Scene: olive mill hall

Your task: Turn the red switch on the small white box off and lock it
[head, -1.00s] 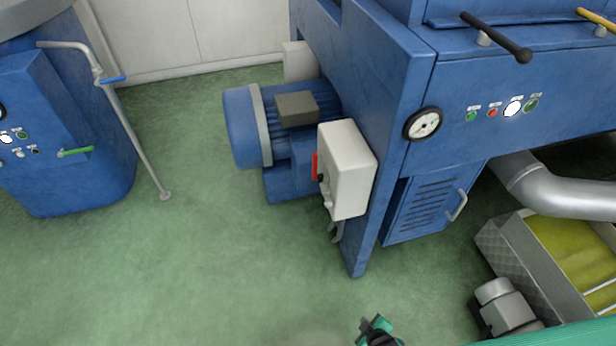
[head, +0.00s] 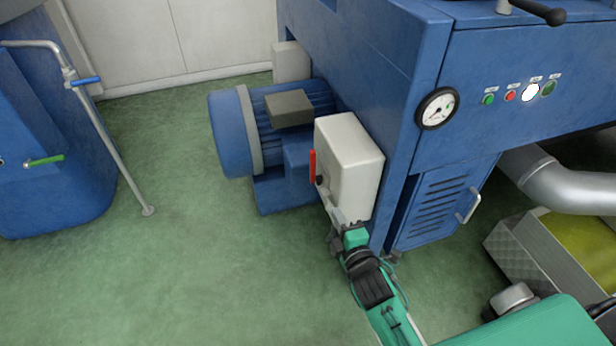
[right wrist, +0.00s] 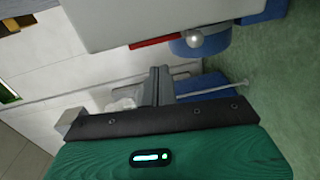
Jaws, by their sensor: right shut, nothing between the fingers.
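The small white box (head: 350,165) is fixed to the end of the blue machine frame. Its red switch handle (head: 313,167) stands upright on the box's left face. My right gripper (head: 336,222) is just below the box, near its lower left corner; whether it touches the box I cannot tell. In the right wrist view, the gripper's fingers (right wrist: 158,85) are together with nothing between them. That view also shows the white box (right wrist: 150,20) at the top and the red handle (right wrist: 160,41) beyond the fingers. My left gripper is not in view.
A blue motor (head: 275,125) stands behind the box. A gauge (head: 437,108) and buttons are on the machine's front. A thin grey pipe (head: 118,160) stands at the left. A metal bin (head: 530,250) is at the right. The green floor (head: 200,270) at the left front is clear.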

